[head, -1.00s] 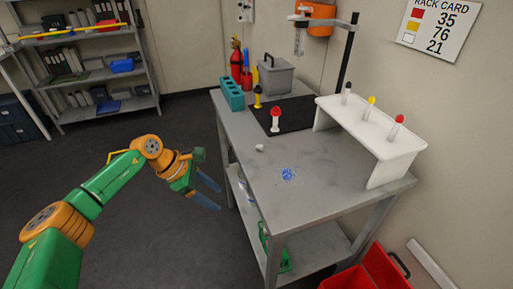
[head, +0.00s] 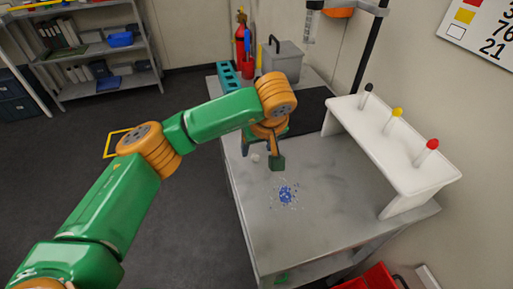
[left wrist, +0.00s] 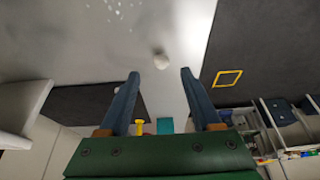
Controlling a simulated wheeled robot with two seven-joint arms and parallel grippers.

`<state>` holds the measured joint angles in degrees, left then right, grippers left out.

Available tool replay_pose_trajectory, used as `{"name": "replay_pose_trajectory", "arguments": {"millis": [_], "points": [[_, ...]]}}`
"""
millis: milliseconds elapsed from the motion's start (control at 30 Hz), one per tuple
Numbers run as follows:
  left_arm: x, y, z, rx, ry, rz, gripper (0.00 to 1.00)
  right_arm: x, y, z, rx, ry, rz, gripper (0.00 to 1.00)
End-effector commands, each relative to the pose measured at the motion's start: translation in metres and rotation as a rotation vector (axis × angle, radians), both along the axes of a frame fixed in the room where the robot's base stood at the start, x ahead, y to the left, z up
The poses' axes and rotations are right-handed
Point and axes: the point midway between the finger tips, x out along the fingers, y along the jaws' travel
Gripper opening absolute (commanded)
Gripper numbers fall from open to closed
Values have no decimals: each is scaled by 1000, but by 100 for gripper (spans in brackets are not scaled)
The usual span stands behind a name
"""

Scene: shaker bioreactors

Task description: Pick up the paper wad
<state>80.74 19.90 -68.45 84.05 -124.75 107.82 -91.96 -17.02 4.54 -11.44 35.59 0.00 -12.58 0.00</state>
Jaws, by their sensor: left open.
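The paper wad (head: 255,158) is a small whitish ball on the grey table, near its left edge. It also shows in the left wrist view (left wrist: 161,60), just beyond and between the fingertips. My left gripper (head: 262,152) is over the table close to the wad, partly hidden by its own arm in the head view. In the left wrist view its two blue fingers (left wrist: 160,74) are spread apart with nothing between them. The wad appears apart from both fingers. My right gripper is not in view.
A blue splash with scattered bits (head: 286,194) lies on the table near the wad. A white rack (head: 400,150) with black, yellow and red-capped pieces stands on the right. A grey box (head: 282,62), teal block (head: 228,76) and red cup (head: 247,68) stand at the back.

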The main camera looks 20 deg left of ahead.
Motion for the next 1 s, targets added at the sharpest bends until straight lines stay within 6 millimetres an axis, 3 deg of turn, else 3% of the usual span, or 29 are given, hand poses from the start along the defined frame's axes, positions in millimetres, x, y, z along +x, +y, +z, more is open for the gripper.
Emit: {"name": "replay_pose_trajectory", "arguments": {"millis": [67, 200, 433, 667, 1000], "points": [[2, 6, -10, 0, 7, 3, 65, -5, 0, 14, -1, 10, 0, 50], [9, 11, -33, -1, 4, 3, 65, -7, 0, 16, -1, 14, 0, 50], [11, 11, -37, -3, 1, 1, 65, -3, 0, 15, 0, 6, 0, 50], [11, 12, -37, -2, 1, 2, 3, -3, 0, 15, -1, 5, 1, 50], [11, 12, -36, -2, 0, 3, 0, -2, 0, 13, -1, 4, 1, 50]]}}
